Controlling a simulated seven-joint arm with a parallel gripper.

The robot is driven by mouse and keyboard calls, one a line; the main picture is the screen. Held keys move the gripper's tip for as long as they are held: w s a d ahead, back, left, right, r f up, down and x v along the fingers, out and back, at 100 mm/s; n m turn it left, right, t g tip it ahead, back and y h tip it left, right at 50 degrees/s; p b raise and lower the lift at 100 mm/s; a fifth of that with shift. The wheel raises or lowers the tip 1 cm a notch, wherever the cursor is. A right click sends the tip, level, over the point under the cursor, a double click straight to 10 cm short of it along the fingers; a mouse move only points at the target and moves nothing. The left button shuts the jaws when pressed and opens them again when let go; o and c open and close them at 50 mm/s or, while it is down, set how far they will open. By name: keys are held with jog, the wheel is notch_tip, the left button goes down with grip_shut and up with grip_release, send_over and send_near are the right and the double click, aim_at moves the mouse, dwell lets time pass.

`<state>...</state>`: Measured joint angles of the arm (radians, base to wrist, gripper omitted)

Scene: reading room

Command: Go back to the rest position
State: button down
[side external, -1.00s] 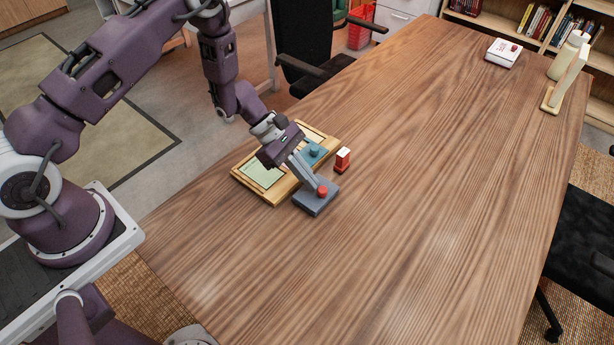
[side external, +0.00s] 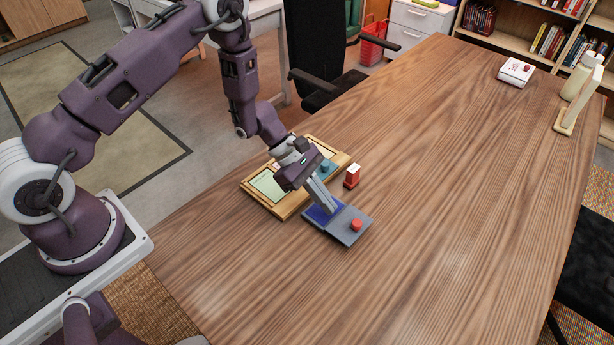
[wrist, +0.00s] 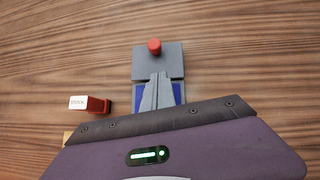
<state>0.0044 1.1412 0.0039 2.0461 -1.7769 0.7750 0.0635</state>
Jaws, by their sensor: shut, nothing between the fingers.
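My gripper (side external: 331,211) is shut and empty, its fingers pointing down over a flat ink pad box. The box's grey lid (side external: 341,231) with a red knob (side external: 355,225) is slid aside, and part of a blue pad (side external: 315,213) is exposed. In the wrist view, my fingertips (wrist: 161,75) reach over the blue pad (wrist: 179,91) to the near edge of the grey lid (wrist: 172,64). I cannot tell whether they touch it. My fingers hide the middle of the pad.
A wooden tray (side external: 285,212) with pale green paper and a teal-knobbed block lies behind my gripper. The table's middle is clear.

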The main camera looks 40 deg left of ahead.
jog(key=v, duration=1)
jog(key=s+d+r+m+y, duration=0.1)
jog(key=s+d+r+m, duration=0.15)
jog(key=r+m, duration=0.45)
jog(key=s+d+r+m, duration=0.2)
jog(key=s+r, duration=0.2)
jog(key=r, duration=0.7)
jog(key=s+a+r+m+t+y, duration=0.1)
jog(key=s+a+r+m+y, duration=0.1)
jog(key=s, duration=0.4)
jog(key=s+a+r+m+t+y, duration=0.1)
jog(key=s+a+r+m+y, duration=0.2)
jog(key=s+m, duration=0.2)
jog(key=s+a+r+m+t+y, duration=0.2)
jog(key=s+a+r+m, duration=0.1)
jog(key=s, duration=0.4)
jog(key=shift+a+r+m+y, duration=0.2)
jog(key=shift+r+m+y, duration=0.1)
jog(key=shift+r+m, duration=0.1)
